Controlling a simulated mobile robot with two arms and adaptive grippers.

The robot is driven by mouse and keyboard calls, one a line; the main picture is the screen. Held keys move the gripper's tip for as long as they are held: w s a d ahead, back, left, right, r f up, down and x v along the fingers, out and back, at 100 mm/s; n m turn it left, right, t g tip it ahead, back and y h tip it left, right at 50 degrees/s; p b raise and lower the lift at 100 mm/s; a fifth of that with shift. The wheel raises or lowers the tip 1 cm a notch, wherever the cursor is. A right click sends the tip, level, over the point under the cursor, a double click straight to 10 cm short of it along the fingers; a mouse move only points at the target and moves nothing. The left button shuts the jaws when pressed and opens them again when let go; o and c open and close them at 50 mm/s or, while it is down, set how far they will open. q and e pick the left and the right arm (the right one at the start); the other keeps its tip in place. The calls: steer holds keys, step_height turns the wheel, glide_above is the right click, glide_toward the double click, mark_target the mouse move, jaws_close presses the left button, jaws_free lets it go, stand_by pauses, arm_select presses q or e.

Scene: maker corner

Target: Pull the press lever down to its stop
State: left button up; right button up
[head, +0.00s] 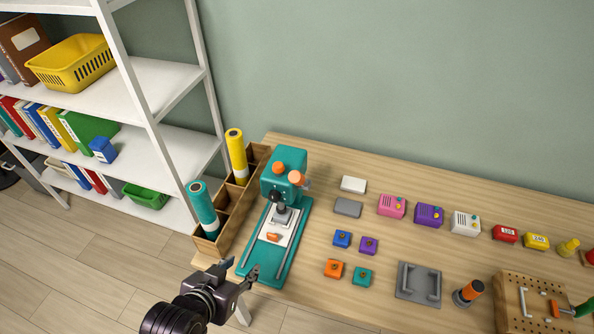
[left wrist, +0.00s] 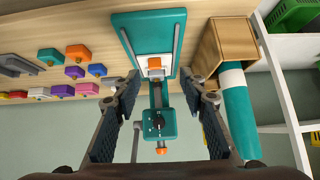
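The teal press (head: 290,160) stands at the left end of the wooden table, its base and rails reaching towards the front edge. An orange lever grip (head: 298,178) shows at the right side of its head, raised near the top. A white plate with a small orange piece (head: 273,237) lies on the base under the ram. My left gripper (head: 241,268) is open and empty at the front left of the base, apart from the lever. In the left wrist view the press head (left wrist: 160,123) shows between the open fingers, with a grey bar (left wrist: 135,140) beside it. My right gripper is out of view.
A wooden divided box (head: 212,245) with teal (head: 202,208) and yellow (head: 236,155) rolls stands close left of the press. Small coloured blocks and a grey tray (head: 419,283) lie to the right. A white shelf (head: 150,90) stands at left.

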mark_target(297, 178)
arm_select(q)
steer(key=w+d+r+m+t+h, duration=0.1)
steer(key=w+d+r+t+h, duration=0.15)
steer(key=r, duration=0.25)
steer(key=w+d+r+m+t+h, duration=0.1)
steer(key=w+d+r+t, duration=0.25)
steer(key=r, duration=0.25)
steer(key=w+d+r+t+h, duration=0.2)
steer(key=d+r, duration=0.2)
steer(key=r, duration=0.1)
steer(key=shift+y, duration=0.25)
steer(key=p+x, duration=0.1)
steer(key=x, duration=0.2)
steer(key=p+x, duration=0.1)
steer(key=x, duration=0.2)
steer(key=shift+w+d+f+p, duration=0.2)
steer(key=shift+w+d+p, duration=0.1)
jaws_close()
